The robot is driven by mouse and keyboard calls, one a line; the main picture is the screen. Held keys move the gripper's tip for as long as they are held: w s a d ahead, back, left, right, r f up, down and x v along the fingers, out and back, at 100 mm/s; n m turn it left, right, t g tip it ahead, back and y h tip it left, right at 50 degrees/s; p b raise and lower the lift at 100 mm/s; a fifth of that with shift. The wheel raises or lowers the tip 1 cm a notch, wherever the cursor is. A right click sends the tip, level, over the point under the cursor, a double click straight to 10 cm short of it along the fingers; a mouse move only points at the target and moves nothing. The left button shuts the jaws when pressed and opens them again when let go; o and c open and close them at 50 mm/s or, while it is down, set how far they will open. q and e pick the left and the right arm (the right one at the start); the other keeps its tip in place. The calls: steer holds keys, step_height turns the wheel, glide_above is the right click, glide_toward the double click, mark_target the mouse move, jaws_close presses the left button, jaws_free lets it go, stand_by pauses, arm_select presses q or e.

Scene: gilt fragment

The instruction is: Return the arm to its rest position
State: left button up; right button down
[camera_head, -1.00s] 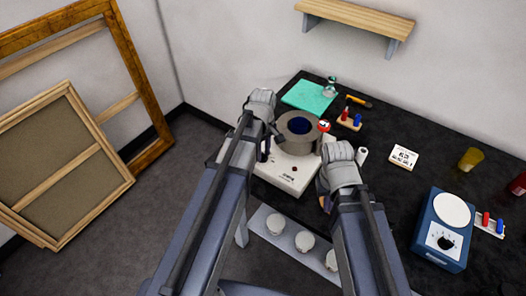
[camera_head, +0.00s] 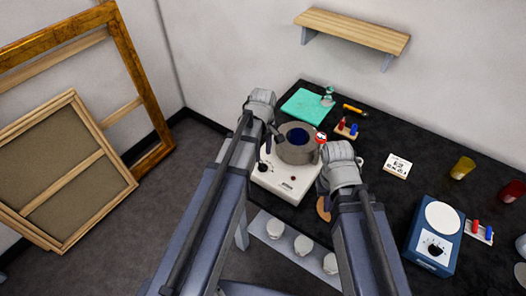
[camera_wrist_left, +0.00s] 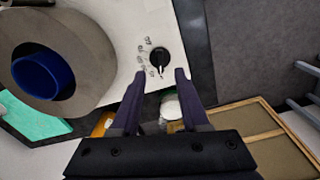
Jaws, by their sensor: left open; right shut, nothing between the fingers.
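My left gripper (camera_wrist_left: 158,82) is open in the left wrist view, with nothing between its dark fingers. It hangs beside a white hotplate (camera_head: 288,187), near the hotplate's black dial (camera_wrist_left: 160,57). In the head view my left arm's wrist (camera_head: 262,98) hides most of that gripper. A grey ring-shaped vessel (camera_head: 298,153) with a dark blue inside stands on the hotplate; it also shows in the left wrist view (camera_wrist_left: 85,60). My right gripper (camera_head: 341,160) is just right of the hotplate, shut and empty; its fingertips are hidden behind the wrist.
The black worktop (camera_head: 390,215) holds a teal mat (camera_head: 306,104), a white card (camera_head: 397,166), a yellow cup (camera_head: 462,168) and a blue device (camera_head: 436,240). A wooden shelf (camera_head: 352,36) is on the wall. Picture frames (camera_head: 70,170) lean at left. Several white-capped items (camera_head: 303,245) sit in front.

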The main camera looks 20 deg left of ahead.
arm_select(q)
step_height(320, 180, up, 2)
steer(key=shift+r+p, duration=0.15)
steer(key=shift+p, duration=0.45)
arm_select(e)
step_height(320, 180, up, 2)
steer(key=shift+r, duration=0.1)
arm_select(q)
steer(key=shift+s+d, duration=0.1)
steer(key=s+d+f+m+y+b, duration=0.1)
steer(key=s+d+f+m+b, duration=0.2)
steer(key=s+d+m, duration=0.8)
steer(key=shift+s+d+m, duration=0.4)
steer(key=shift+s+m, duration=1.1)
steer(key=shift+m, duration=0.7)
arm_select(e)
steer(key=shift+f, duration=1.55)
